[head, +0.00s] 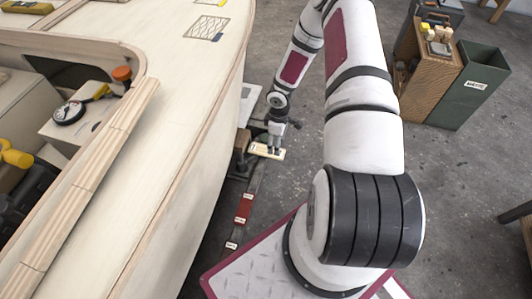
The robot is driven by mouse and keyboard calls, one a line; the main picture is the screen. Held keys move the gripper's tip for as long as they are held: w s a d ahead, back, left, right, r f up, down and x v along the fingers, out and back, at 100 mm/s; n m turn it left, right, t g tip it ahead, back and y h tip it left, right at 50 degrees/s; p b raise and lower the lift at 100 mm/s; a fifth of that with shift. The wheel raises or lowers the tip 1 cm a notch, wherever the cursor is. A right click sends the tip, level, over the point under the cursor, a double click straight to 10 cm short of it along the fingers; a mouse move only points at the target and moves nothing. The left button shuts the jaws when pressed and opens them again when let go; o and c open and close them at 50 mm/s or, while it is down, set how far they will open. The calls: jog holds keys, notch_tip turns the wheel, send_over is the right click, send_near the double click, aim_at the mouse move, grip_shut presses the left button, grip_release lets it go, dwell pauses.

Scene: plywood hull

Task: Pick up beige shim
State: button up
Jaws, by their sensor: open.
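A small pale beige piece (259,151), which looks like the beige shim, lies on a narrow dark ledge beside the hull in the head view. My gripper (270,149) points down at it, with the fingertips over or around its middle. The jaws are open. The fingers hide part of the piece, and I cannot tell whether they touch it.
The plywood hull (205,150) stands close on the left of my gripper. A green waste bin (470,88) and a wooden cabinet (428,72) stand at back right. Grey floor (450,190) lies open on the right.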

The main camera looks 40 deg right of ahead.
notch_tip(320, 180, down, 6)
jog(key=shift+d+f+b, duration=0.1)
jog(key=shift+f+b, duration=0.15)
jog(key=shift+b, duration=0.9)
jog(key=c, duration=1.3)
jog(key=shift+r, duration=0.1)
jog(key=shift+w+r, duration=0.1)
jog(key=shift+r, duration=0.35)
jog(key=r, duration=0.1)
jog(key=r+p, duration=0.1)
jog(key=r, duration=0.1)
jog(key=shift+s+p, duration=0.25)
jog(key=shift+p, duration=0.1)
jog(key=s+a+b, duration=0.2)
jog(key=s+b, duration=0.2)
jog(key=s, duration=0.3)
jog(key=s+a+r+b, duration=0.1)
jog(key=s+b, duration=0.3)
jog(key=s, duration=0.4)
jog(key=shift+a, duration=0.9)
jog(key=shift+w, duration=0.1)
